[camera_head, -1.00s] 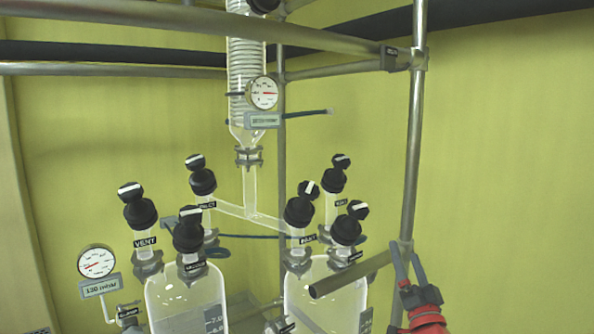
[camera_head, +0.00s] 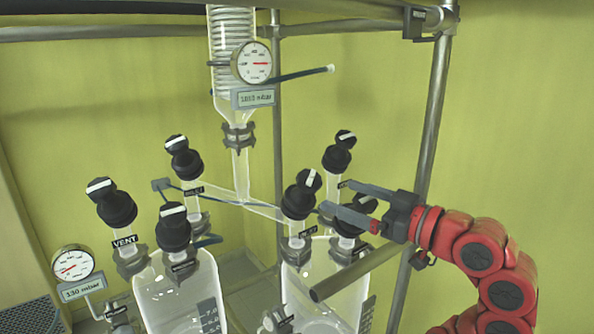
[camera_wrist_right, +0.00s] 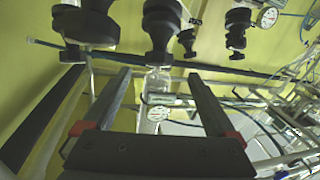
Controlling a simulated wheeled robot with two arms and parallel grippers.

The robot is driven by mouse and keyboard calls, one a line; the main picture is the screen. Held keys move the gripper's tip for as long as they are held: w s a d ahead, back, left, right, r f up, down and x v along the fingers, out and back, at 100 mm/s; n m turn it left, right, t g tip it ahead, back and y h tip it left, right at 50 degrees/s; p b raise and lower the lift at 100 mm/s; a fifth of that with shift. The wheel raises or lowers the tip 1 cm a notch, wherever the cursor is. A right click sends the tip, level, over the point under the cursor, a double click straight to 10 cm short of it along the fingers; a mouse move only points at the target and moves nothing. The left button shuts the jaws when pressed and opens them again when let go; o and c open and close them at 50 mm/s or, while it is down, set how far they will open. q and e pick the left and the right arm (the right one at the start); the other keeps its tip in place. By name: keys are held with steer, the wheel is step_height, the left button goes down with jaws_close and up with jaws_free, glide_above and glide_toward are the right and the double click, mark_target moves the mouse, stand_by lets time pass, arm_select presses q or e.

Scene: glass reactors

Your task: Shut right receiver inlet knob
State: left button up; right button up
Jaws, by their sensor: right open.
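The right receiver (camera_head: 332,290) is a clear glass vessel with several black knobs on its necks. Its inlet knob (camera_head: 302,197) is a black cap with a white bar on top, on the front left neck above an inlet label. My right gripper (camera_head: 337,196) comes in from the right, open and empty. Its fingers point left at the inlet knob, with the nearer fingertip just right of it; I cannot tell whether they touch. In the right wrist view the open fingers (camera_wrist_right: 159,74) point towards a black knob (camera_wrist_right: 163,25). My left gripper is not in view.
Another black knob (camera_head: 338,154) stands behind the gripper, and one (camera_head: 352,228) sits partly hidden below it. A metal bar (camera_head: 358,272) crosses in front of the right receiver. The left receiver (camera_head: 180,290) and its knobs stand left. A steel post (camera_head: 433,110) rises behind my arm.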

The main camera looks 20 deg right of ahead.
mark_target(297, 179)
steer(key=p+x, duration=0.4)
steer(key=x, duration=0.8)
steer(key=shift+r+p, duration=0.2)
steer(key=shift+p, duration=0.15)
steer(key=shift+w+a+f, duration=0.1)
steer(key=shift+w+a, duration=0.1)
steer(key=shift+w, duration=0.15)
steer(key=c, duration=1.4)
steer(key=shift+f+m+h, duration=0.1)
steer(key=shift+m+h, duration=0.3)
steer(key=shift+m, duration=0.2)
